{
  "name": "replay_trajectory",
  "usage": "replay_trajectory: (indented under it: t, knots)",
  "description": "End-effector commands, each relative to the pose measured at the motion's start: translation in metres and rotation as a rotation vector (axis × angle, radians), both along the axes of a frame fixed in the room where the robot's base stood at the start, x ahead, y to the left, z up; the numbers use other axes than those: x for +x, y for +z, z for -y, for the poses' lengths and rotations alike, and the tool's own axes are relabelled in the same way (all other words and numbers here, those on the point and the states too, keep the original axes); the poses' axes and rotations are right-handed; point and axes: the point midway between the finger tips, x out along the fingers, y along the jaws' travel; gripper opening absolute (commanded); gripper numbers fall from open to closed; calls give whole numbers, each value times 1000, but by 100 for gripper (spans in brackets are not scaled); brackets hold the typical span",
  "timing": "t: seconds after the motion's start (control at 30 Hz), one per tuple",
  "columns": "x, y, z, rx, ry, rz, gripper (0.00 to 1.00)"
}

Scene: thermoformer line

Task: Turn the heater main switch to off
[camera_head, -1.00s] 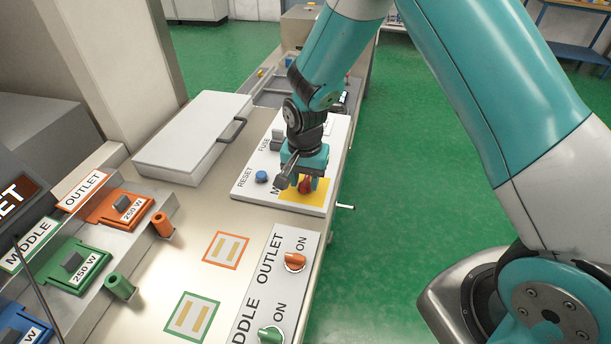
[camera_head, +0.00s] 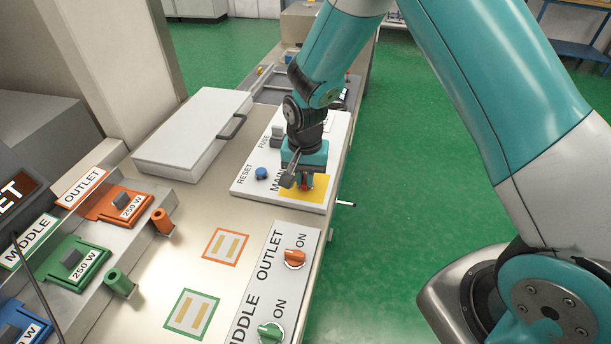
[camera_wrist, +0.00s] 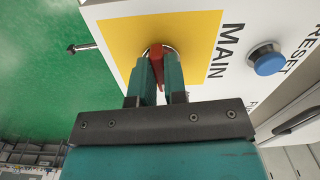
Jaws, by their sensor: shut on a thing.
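The main switch is a red knob (camera_wrist: 156,55) on a yellow plate (camera_wrist: 117,40) beside the word MAIN, as the wrist view shows. In the head view the yellow plate (camera_head: 321,187) is on the white panel at the bench's right edge, and the knob is mostly hidden by my gripper. My gripper (camera_wrist: 158,62) reaches down over the knob, its two teal fingers on either side of it and shut on it. The fingers cover part of the knob, and I cannot read its position marks.
A blue reset button (camera_head: 261,173) and a grey fuse switch (camera_head: 277,135) sit on the same panel. An orange outlet knob (camera_head: 294,259) and a green middle knob (camera_head: 270,333) are nearer. A white lidded box (camera_head: 190,135) lies left. A small lever (camera_head: 345,204) sticks out right.

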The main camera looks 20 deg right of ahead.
Motion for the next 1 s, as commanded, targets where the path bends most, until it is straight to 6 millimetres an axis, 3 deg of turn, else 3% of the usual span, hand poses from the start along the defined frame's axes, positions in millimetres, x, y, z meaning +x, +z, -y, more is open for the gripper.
replay_trajectory:
  t: [1.0]
  knots:
    - [-1, 0, 5, 0, 927, -1, 0]
